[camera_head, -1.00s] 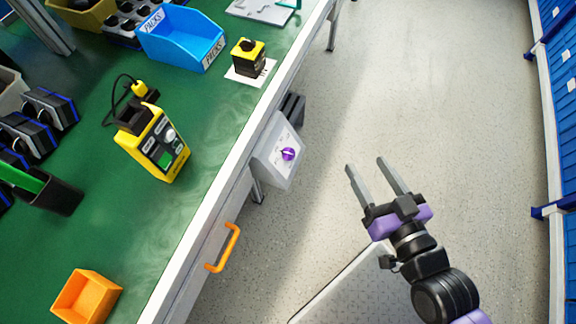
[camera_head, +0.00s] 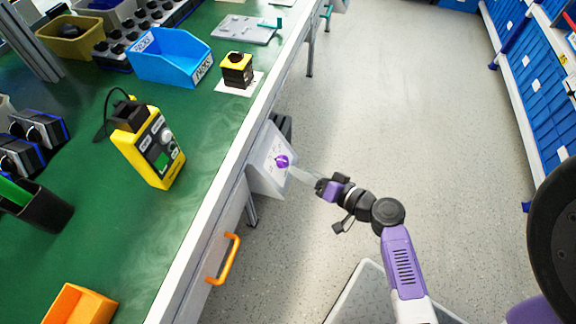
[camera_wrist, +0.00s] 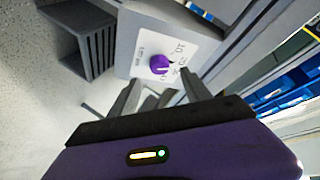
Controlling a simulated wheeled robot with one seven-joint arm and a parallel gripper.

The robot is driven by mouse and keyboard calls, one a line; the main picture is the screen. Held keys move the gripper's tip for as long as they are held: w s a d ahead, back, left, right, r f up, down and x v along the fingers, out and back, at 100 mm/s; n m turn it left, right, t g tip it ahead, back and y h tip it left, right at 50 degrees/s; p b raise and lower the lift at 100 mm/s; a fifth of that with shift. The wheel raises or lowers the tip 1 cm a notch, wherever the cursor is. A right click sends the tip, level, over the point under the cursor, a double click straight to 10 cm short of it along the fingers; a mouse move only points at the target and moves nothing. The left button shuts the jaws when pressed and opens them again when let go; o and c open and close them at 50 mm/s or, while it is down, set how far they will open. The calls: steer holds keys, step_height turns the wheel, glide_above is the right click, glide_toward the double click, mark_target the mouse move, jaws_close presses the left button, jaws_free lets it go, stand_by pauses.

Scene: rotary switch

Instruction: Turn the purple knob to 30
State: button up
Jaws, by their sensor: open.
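The purple knob (camera_head: 282,161) sits on the pale front face of a grey switch box (camera_head: 266,178) fixed to the side of the workbench. In the wrist view the knob (camera_wrist: 159,64) shows a white pointer line, with printed marks around it, some too small or tilted to read surely. My gripper (camera_head: 296,173) is just right of the box, with its fingers pointing at the knob. In the wrist view my open fingers (camera_wrist: 160,98) lie to either side below the knob, apart from it as far as I can tell. Nothing is between them.
The green workbench (camera_head: 205,130) has a white edge and an orange drawer handle (camera_head: 224,259) below the box. A dark ribbed block (camera_wrist: 92,40) is beside the box. A yellow device (camera_head: 150,148) and blue bin (camera_head: 170,58) stand on top.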

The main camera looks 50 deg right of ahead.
mark_target(285, 162)
steer(key=x, duration=0.6)
jaws_close()
